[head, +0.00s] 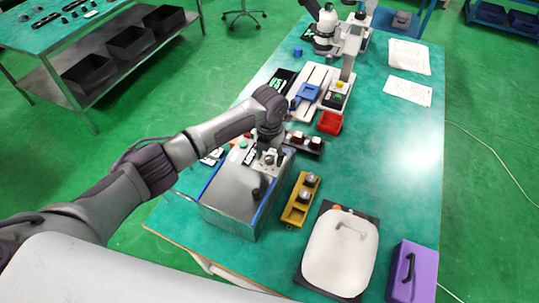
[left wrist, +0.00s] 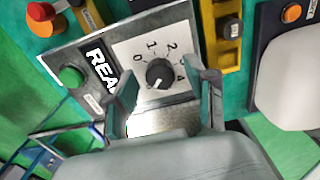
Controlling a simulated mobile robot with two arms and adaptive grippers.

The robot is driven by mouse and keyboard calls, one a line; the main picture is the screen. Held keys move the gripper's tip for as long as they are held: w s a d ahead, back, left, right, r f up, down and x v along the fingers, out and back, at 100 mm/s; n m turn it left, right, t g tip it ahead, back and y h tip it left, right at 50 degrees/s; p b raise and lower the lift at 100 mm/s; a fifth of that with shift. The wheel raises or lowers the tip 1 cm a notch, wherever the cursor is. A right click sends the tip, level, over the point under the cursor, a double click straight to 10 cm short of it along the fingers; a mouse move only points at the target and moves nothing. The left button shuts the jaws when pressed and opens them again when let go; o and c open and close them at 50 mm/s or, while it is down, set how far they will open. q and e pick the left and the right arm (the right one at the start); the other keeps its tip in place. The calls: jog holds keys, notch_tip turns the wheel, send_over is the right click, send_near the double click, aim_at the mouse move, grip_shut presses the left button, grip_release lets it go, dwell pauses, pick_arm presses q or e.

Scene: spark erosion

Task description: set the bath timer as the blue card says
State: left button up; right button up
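The bath timer is a black knob (left wrist: 159,74) on a pale dial plate (left wrist: 181,48) marked 0, 1, 2 and 4; another mark is hard to see. A light mark shows on the knob's lower side. The dial sits on a grey metal box (head: 232,193) at the table's near left. My left gripper (head: 268,160) is over the box's far end. In the left wrist view, its two fingers (left wrist: 166,100) are apart, one on each side below the knob, with nothing between them. I cannot make out a blue card. My right gripper is not in view.
A green button (left wrist: 72,76) and a black label (left wrist: 99,73) are beside the dial. A yellow holder (head: 290,213) with knobs stands right of the box. Further right are a white-lidded unit (head: 342,256) and a purple case (head: 411,275). The table's middle right is clear.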

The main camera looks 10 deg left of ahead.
aim_at(269, 158)
pick_arm(q)
jog(key=shift+r, duration=0.1)
notch_tip(269, 158, up, 12)
dwell(0.5)
dwell(0.4)
